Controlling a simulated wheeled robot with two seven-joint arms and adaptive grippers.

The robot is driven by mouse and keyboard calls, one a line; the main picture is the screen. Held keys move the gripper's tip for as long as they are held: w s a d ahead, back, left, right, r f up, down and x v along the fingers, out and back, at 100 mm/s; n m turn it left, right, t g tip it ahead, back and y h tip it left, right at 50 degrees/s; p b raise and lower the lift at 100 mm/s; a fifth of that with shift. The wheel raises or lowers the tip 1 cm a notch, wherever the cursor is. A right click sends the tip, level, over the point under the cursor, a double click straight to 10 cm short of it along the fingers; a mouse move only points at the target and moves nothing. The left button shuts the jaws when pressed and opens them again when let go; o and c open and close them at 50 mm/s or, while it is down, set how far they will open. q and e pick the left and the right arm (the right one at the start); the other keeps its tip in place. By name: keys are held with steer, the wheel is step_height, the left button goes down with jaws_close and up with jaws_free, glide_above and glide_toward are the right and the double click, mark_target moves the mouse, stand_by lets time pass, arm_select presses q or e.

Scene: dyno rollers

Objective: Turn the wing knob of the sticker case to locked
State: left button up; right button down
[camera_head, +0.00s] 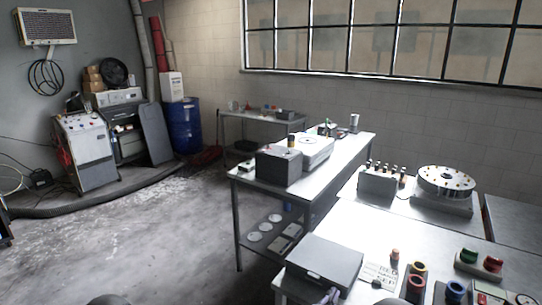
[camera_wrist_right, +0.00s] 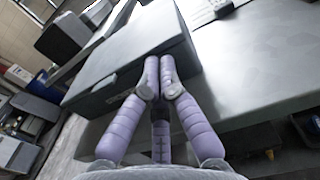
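A grey box-shaped case (camera_head: 325,262), which I take to be the sticker case, sits at the front left corner of the near bench. In the right wrist view the case (camera_wrist_right: 130,55) shows its lid and front face, with a small dark mark on the front. My right gripper (camera_head: 331,297) is at the case's front side in the head view. In the wrist view its purple fingertips (camera_wrist_right: 159,62) are together in front of the case's front face. I see no wing knob; the fingers may hide it. I cannot tell whether they touch the case. My left gripper is not in view.
The bench top (camera_wrist_right: 245,65) is bare beside the case. Farther right are a printed card (camera_head: 380,275), an orange-ringed cylinder (camera_head: 416,283), red and green buttons (camera_head: 480,260) and a round dial unit (camera_head: 446,182). Another bench (camera_head: 342,150) stands behind.

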steer(key=shift+w+a+f+b, duration=0.1)
steer(key=shift+a+f+b, duration=0.15)
steer(key=shift+f+b, duration=0.45)
stand_by(1.2)
steer(key=shift+w+a+r+b, duration=0.1)
steer(key=shift+w+a+b, duration=0.5)
steer(key=shift+b, duration=0.9)
steer(key=shift+s+a+r, duration=0.1)
stand_by(0.3)
steer(key=shift+a+r, duration=0.15)
steer(key=shift+r, duration=0.15)
steer(key=v, duration=0.5)
steer(key=shift+s+a, duration=0.25)
steer(key=shift+s, duration=0.05)
